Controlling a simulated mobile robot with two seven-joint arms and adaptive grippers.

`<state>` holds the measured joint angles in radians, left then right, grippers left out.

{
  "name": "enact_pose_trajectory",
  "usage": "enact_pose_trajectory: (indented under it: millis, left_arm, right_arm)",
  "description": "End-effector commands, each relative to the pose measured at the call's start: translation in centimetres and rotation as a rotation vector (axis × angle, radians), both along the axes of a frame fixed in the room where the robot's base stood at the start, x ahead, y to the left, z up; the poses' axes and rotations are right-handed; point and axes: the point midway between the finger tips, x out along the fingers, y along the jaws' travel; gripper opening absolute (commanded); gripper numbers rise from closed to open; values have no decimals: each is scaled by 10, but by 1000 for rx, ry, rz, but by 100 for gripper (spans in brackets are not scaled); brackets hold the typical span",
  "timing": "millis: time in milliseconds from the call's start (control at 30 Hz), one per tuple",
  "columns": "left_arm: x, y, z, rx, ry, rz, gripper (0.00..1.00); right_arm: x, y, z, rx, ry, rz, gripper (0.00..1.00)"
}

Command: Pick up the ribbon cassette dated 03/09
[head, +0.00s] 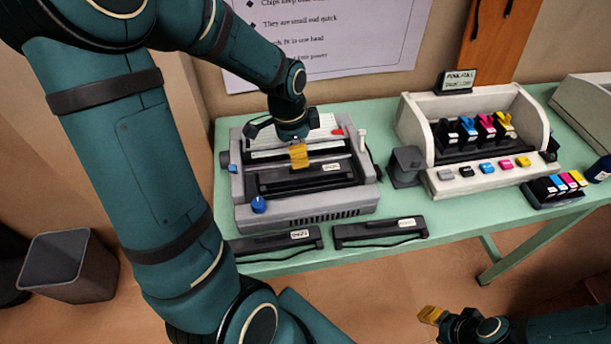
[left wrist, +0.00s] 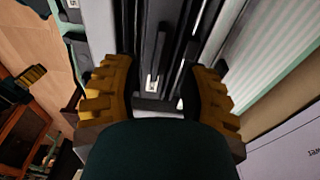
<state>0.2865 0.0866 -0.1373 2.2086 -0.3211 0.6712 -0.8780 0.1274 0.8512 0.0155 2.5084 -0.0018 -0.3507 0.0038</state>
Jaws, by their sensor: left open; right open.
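A black ribbon cassette (head: 300,180) with a white label lies inside the grey printer (head: 305,212). Two more black cassettes lie on the table's front edge, one at left (head: 272,243) and one at right (head: 378,232), each with a small white label. The dates are too small to read. My left gripper (head: 300,158) is open over the printer. In the left wrist view, its yellow fingers (left wrist: 163,70) stand apart on either side of a dark bar with a white label (left wrist: 152,82); contact cannot be told. My right gripper (head: 430,315) is open and empty, away from the table.
A beige inkjet printer (head: 415,118) with coloured cartridges stands right of the grey printer. A dark grey block (head: 406,166) stands between them. More cartridges (head: 555,190) sit at the table's right front. A waste bin (head: 66,266) stands on the floor at left.

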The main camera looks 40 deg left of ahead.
Motion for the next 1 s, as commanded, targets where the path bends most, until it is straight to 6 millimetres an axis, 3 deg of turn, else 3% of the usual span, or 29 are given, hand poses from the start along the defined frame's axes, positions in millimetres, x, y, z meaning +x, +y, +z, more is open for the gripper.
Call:
enact_pose_trajectory:
  millis: [267, 533, 833, 933, 967, 1000]
  left_arm:
    - [3, -4, -16, -1, 2, -1, 44]
    - [11, -12, -53, -1, 2, -1, 44]
    - [12, -12, -56, -1, -1, 0, 43]
    - [12, -12, -56, -1, -1, 0, 8]
    - [12, -12, -56, -1, -1, 0, 0]
    - [12, -12, -56, -1, -1, 0, 0]
  right_arm:
    - [1, 0, -6, 0, -3, -1, 47]
    - [4, 0, -19, -1, -9, -2, 47]
    - [4, -1, -18, -1, -10, -3, 47]
    - [4, -1, -18, -1, -10, -3, 47]
    - [4, -1, -18, -1, -10, -3, 47]
    - [4, -1, -18, -1, -10, -3, 47]
